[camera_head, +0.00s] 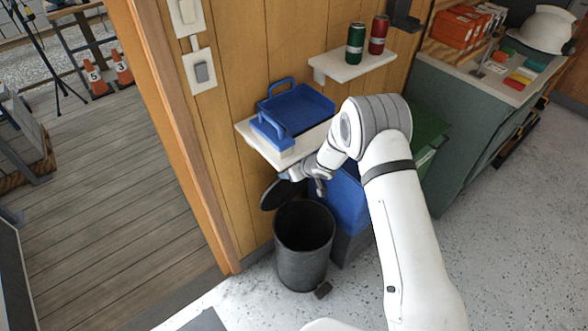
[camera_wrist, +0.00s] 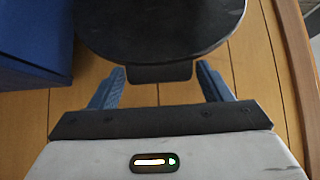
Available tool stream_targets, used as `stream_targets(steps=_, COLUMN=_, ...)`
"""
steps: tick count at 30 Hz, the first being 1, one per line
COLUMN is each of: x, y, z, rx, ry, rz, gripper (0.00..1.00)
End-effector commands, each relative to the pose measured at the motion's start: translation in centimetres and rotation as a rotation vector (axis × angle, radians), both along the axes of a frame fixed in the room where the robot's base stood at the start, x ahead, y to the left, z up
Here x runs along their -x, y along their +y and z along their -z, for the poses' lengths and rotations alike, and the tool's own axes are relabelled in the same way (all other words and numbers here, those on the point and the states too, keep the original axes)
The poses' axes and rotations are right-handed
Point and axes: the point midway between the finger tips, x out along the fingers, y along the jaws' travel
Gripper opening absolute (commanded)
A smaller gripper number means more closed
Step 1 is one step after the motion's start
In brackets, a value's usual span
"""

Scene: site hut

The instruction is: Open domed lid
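The round dark bin (camera_head: 303,250) stands on the floor by the wall, its mouth open at the top. Its black domed lid (camera_head: 276,195) is raised and tilted up at the wall side of the bin. In the wrist view the lid (camera_wrist: 160,25) fills the top, with a short dark tab (camera_wrist: 160,73) pointing at my gripper. My gripper (camera_wrist: 160,82) has its two blue fingers apart, one on each side of the tab, with a narrow gap visible at each side. In the head view my gripper (camera_head: 303,182) is beside the lid, partly hidden by my wrist.
A shelf (camera_head: 258,147) with a blue tray (camera_head: 297,108) is just above my gripper. A blue box-like bin (camera_head: 345,200) stands right of the dark bin. A higher shelf (camera_head: 350,66) holds two cans.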

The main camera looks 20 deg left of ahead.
Motion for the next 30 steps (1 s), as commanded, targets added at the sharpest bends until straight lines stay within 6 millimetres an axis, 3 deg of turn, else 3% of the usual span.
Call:
stream_targets(steps=7, x=0.1, y=0.1, z=-0.1, rx=-0.001, ry=0.000, rz=-0.002, gripper=0.91)
stream_targets(steps=17, x=0.3, y=-0.3, z=-0.6, rx=-0.002, ry=-0.001, rz=-0.001, gripper=0.91)
stream_targets(steps=30, x=2.4, y=-4.1, z=-5.0, rx=-0.001, ry=-0.002, rz=-0.001, gripper=0.91)
